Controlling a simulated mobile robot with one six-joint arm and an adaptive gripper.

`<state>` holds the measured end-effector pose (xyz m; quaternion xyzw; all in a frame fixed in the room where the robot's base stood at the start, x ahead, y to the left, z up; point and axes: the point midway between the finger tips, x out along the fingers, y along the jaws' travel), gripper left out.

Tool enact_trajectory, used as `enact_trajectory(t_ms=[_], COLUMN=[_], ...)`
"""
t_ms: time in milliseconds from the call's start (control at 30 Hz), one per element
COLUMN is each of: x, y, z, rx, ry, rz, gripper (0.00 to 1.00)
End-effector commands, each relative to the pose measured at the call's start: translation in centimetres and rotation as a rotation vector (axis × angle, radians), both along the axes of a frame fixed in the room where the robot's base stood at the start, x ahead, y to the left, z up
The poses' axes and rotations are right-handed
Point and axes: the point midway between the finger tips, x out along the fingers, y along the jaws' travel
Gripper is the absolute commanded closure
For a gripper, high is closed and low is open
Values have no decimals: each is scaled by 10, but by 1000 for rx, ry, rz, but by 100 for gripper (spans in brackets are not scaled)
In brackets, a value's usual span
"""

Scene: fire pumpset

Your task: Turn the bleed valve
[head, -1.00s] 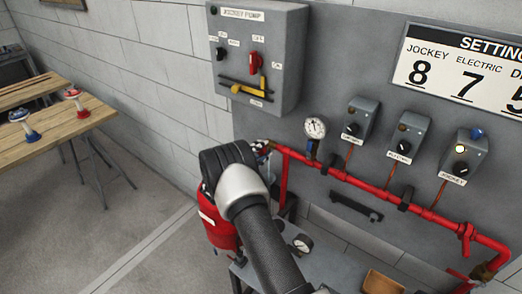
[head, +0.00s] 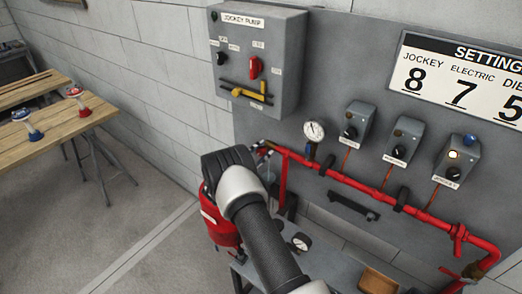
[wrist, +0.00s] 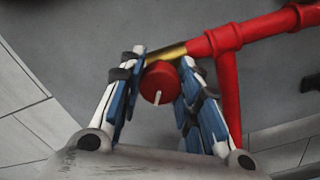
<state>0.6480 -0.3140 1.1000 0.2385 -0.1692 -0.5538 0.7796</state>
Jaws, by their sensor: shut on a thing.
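The bleed valve is a round red knob (wrist: 160,83) with a white pointer line, at the end of a short brass piece (wrist: 166,53) on the red pipe. In the wrist view, my gripper (wrist: 161,88) has its blue and white fingers on both sides of the knob, shut on it. The white line slants slightly from straight down. In the head view, my gripper (head: 263,150) is at the left end of the red pipe (head: 345,176), and my wrist largely hides the knob.
A pressure gauge (head: 313,131) sits just above the pipe. The jockey pump box (head: 259,60) hangs above left. A red cylinder (head: 218,225) stands below my wrist. A low bench (head: 325,270) with a second gauge (head: 301,242) is below the pipe. Open floor lies left.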

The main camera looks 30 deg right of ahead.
Motion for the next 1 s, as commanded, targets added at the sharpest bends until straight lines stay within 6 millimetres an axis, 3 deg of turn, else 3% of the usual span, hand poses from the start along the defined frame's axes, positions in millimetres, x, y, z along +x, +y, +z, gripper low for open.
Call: enact_trajectory(t_ms=[433,467,767,1000], x=[0,0,0,0], y=[0,0,0,0], z=[0,0,0,0], rx=[-3,-3,-3,-3], ry=[8,8,8,8], rz=[0,0,0,0], gripper=[93,68,48,47])
